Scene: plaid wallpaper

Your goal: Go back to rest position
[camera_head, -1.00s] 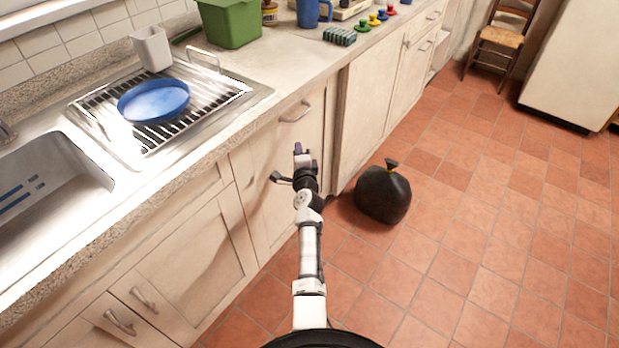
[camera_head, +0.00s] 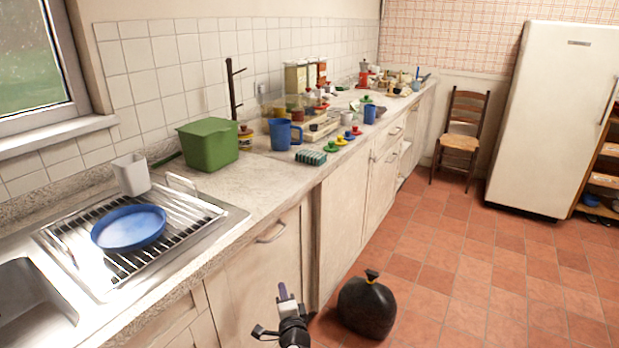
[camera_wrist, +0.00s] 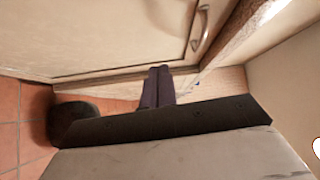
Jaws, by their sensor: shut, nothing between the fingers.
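My gripper (camera_head: 284,293) shows at the bottom middle of the head view, in front of the cabinet doors and below the counter edge. Its fingers are together with nothing between them. The wrist view also shows the closed dark fingers (camera_wrist: 158,88), pointing toward a cream cabinet door (camera_wrist: 110,35) with a metal handle. Most of my arm is below the head view's lower edge.
A black rubbish bag (camera_head: 367,308) stands on the tiled floor right of my gripper. The counter (camera_head: 215,186) holds a blue plate (camera_head: 129,228) on a drying rack, a green bin (camera_head: 208,146) and a blue jug (camera_head: 283,135). Open floor (camera_head: 480,290) lies to the right, before a fridge (camera_head: 550,120).

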